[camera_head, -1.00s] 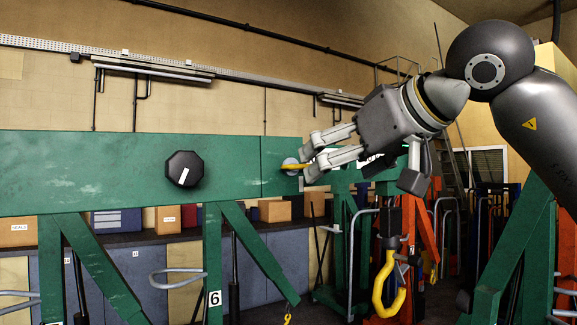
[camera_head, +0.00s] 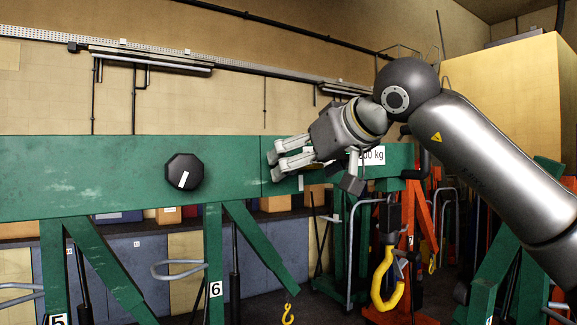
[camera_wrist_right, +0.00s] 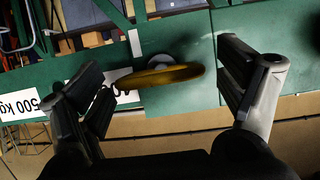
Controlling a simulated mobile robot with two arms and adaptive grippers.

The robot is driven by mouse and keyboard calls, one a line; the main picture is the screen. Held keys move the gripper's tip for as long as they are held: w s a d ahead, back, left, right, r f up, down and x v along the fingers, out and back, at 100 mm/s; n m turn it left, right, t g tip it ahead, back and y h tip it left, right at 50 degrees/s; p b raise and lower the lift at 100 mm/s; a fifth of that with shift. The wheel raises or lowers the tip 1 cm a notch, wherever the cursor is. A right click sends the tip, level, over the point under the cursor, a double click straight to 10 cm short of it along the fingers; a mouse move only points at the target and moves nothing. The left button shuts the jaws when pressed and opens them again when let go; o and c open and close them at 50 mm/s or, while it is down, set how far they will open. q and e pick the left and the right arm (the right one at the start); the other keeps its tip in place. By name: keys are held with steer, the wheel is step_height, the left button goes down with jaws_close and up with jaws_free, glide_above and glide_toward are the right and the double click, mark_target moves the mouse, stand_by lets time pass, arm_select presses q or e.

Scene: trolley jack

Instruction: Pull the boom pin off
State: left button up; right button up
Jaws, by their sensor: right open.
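The boom pin shows in the right wrist view as a yellow handle (camera_wrist_right: 160,78) in front of a round grey plate on the green boom (camera_head: 90,175). In the head view the pin is hidden behind my right gripper (camera_head: 276,163). In the right wrist view, my right gripper (camera_wrist_right: 165,62) is open, with fingers on both sides of the handle. There are gaps between the fingers and the handle. I cannot tell how far the fingertips are from the boom face. My left gripper is in neither view.
A black knob (camera_head: 184,171) sits on the boom left of my gripper. A white weight label (camera_head: 373,156) is on the boom's right part. A yellow hook (camera_head: 386,280) hangs below right. Green legs and metal handles stand underneath.

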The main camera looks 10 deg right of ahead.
steer(key=c, duration=1.2)
steer(key=shift+s+d, duration=0.25)
steer(key=shift+s, duration=0.25)
steer(key=s+d+b, duration=0.2)
steer(key=s+d, duration=0.2)
steer(key=s, duration=0.7)
steer(key=shift+d+b, duration=0.25)
steer(key=shift+b, duration=0.05)
stand_by(0.3)
steer(key=shift+r, duration=0.1)
